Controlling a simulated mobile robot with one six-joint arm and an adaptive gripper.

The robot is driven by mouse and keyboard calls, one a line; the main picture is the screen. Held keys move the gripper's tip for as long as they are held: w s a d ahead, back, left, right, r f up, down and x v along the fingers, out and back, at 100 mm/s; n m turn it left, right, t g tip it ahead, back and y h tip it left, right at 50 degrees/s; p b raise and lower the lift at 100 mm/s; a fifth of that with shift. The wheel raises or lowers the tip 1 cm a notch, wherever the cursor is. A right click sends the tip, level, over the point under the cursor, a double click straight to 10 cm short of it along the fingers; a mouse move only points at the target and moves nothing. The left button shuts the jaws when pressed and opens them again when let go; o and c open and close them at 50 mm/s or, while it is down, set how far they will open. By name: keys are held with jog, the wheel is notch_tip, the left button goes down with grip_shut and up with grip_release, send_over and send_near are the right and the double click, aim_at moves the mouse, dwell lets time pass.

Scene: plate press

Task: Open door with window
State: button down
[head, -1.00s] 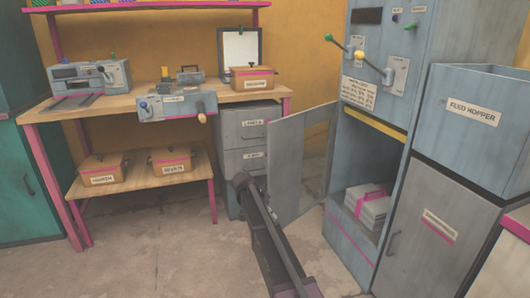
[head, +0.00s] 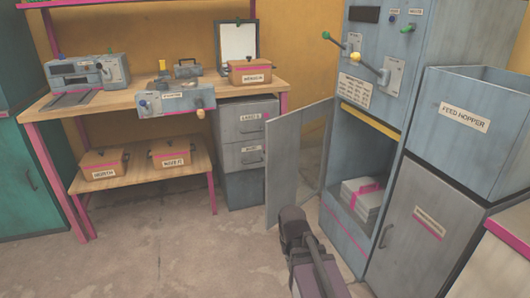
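The door with window (head: 272,168) is a thin grey panel on the left side of the tall blue-grey press cabinet (head: 345,232). It stands swung outward, away from the cabinet's opening, with a large pane in its frame. The compartment behind it is exposed and holds a pale stack with a pink band (head: 362,196). My arm rises from the bottom edge, in front of the door's lower right part. My gripper's fingers cannot be made out, so contact with the door cannot be told.
Two levers, green-tipped (head: 341,42) and yellow-tipped (head: 370,64), stick out above the opening. A feed hopper (head: 469,120) stands at right above a grey cabinet (head: 420,225). A wooden workbench (head: 120,103) and drawers (head: 241,125) stand at left. Floor (head: 160,255) is clear in front.

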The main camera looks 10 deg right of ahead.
jog(key=w+d+r+m+t+h, duration=0.25)
jog(key=w+d+r+t, duration=0.3)
jog(key=w, duration=0.45)
jog(key=w+d+r+m+t+h, duration=0.1)
jog(key=w+d+r+t+h, duration=0.2)
jog(key=w+d+r+t, duration=0.45)
jog(key=w+a+r+n+t+y+b, duration=0.1)
jog(key=w+a+r+n+t+y, duration=0.25)
jog(key=w, duration=0.55)
jog(key=shift+w+a+r+n+g+y+b, duration=0.15)
jog(key=shift+a+n+y, duration=0.9)
jog(key=shift+y, duration=0.9)
jog(key=shift+s+a+n+g+y+b, duration=0.15)
jog(key=shift+a+n+y, duration=0.55)
jog(key=shift+n+y, duration=0.85)
jog(key=shift+w+a+r+n+g+y+b, duration=0.15)
jog(key=shift+a+n+y, duration=0.7)
jog(key=shift+y, duration=1.45)
jog(key=shift+w+a, duration=0.1)
jog(key=shift+w, duration=0.05)
